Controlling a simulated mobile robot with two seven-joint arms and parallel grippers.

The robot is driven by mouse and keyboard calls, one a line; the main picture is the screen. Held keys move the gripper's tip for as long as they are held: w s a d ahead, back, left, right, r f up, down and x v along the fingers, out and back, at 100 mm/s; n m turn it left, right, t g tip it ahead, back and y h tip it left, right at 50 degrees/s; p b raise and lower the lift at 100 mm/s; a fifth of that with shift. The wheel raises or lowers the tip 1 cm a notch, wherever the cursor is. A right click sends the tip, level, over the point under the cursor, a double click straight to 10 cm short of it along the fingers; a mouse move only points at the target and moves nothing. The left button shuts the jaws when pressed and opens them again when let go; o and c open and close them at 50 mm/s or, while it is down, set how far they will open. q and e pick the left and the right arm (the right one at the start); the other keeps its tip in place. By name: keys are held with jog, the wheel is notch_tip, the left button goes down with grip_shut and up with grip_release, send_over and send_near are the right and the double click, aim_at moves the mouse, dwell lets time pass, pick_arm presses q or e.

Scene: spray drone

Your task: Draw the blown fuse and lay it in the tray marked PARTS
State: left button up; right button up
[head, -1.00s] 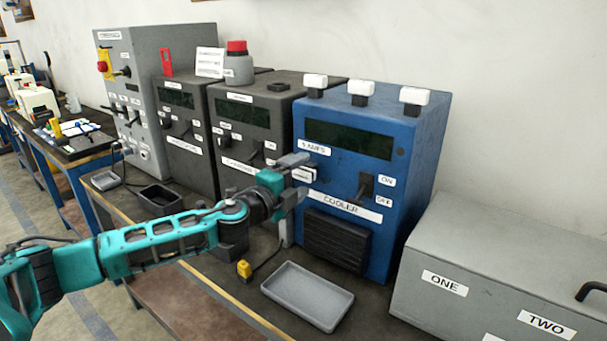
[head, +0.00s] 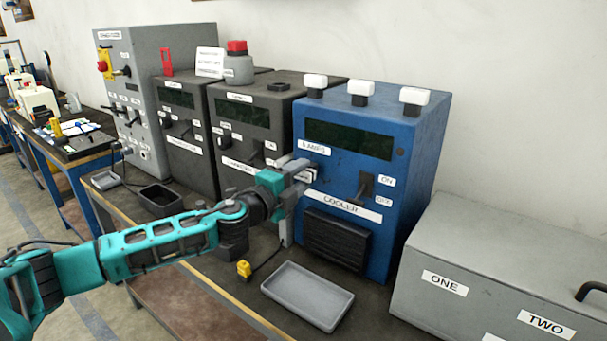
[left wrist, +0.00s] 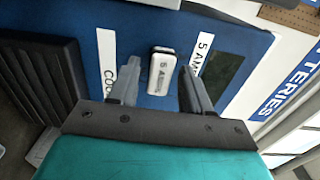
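The fuse (head: 312,174) is a pale block with a dark base on the front of the blue COOLER cabinet (head: 420,150), under a label reading 5 AMPS. My left gripper (head: 302,175) is at that front, fingers pointing at the cabinet. In the left wrist view the fuse (left wrist: 160,72) stands between the two fingers (left wrist: 160,84), with a visible gap on each side. The left gripper is open. A shallow grey tray (head: 308,296) lies empty before the cabinet; no PARTS marking is readable. My right gripper is not in view.
Three white-capped fuses (head: 359,92) stand on the cabinet top. A switch lever (head: 362,187) is right of my gripper. A yellow plug (head: 244,269) with a cable lies on the bench. A grey box marked ONE and TWO (head: 500,270) stands right. Dark cabinets (head: 245,120) stand left.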

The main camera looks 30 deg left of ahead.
aim_at(300, 177)
pick_arm(q)
grip_shut()
dwell(0.3)
jog(key=shift+s, duration=0.1)
jog(key=shift+s+a+f+b, duration=0.15)
jog(key=shift+s+b, duration=0.55)
jog(key=shift+s, duration=1.35)
jog(key=shift+s+b, duration=0.3)
jog(key=shift+s, duration=0.5)
